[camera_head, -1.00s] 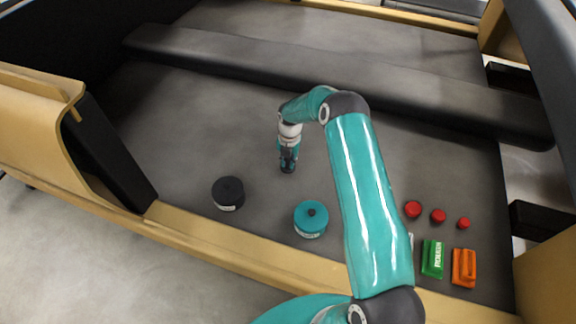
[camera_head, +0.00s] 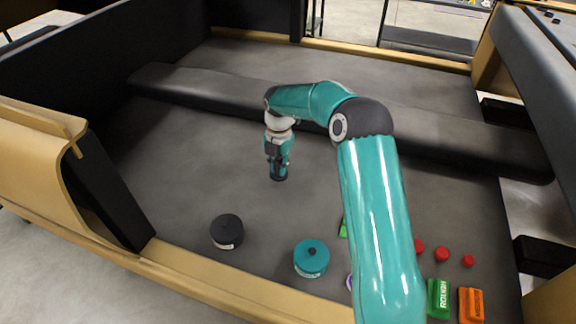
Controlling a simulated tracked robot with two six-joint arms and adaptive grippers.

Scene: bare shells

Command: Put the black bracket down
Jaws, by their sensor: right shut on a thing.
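My right gripper (camera_head: 278,172) is in the middle of the view, above the grey floor of the shell, pointing down. It is shut on a small dark thing at its fingertips, which I take to be the black bracket. The bracket's outline is too small and dark to tell apart from the fingers, and I cannot tell whether it touches the floor. My left gripper is not in view.
A black pot (camera_head: 227,231) and a teal pot (camera_head: 311,259) stand near the front edge. Red caps (camera_head: 442,254), a green block (camera_head: 438,299) and an orange block (camera_head: 471,305) are at right. A dark beam (camera_head: 210,92) crosses behind. Floor around the gripper is clear.

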